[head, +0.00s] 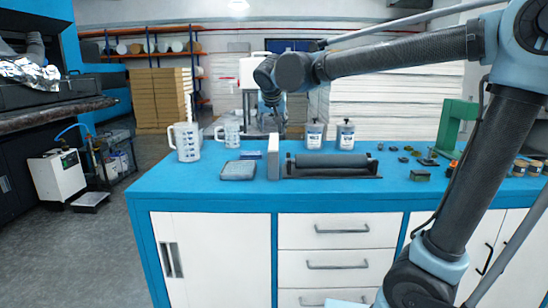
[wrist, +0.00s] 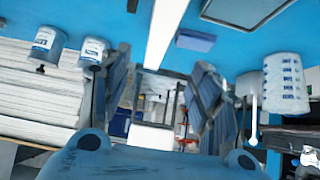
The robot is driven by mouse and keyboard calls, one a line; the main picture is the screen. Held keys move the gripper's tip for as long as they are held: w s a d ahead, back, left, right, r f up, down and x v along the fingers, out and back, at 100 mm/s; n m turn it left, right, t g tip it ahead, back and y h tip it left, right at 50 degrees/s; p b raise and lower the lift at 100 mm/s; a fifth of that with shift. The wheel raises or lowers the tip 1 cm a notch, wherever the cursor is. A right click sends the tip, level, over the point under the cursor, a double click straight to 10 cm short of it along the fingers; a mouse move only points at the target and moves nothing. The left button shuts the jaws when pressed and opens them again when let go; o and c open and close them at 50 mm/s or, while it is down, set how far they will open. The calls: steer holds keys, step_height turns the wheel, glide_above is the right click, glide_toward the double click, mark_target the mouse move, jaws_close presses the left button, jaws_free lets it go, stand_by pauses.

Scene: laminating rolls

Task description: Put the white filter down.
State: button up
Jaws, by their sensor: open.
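The white filter (head: 273,156) stands upright on the blue table, just left of the dark roller unit, in the head view. In the wrist view the filter (wrist: 167,30) shows as a narrow white strip, running down between my gripper's fingers in the picture. My gripper (head: 276,118) is above and behind the filter in the head view, pointing downward. In the wrist view its two fingers (wrist: 162,98) are spread wide, one on each side of the strip. No contact between fingers and filter can be made out.
The dark roller unit (head: 332,164) sits right of the filter. A grey tray (head: 238,171), a blue block (head: 248,154) and measuring jugs (head: 186,143) are on the left. Two labelled cans (head: 314,135) stand behind the roller. The front strip of the blue table (head: 225,192) is clear.

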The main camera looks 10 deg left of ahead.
mark_target(274, 142)
steer(key=x, duration=1.5)
steer(key=shift+d, duration=0.15)
jaws_close()
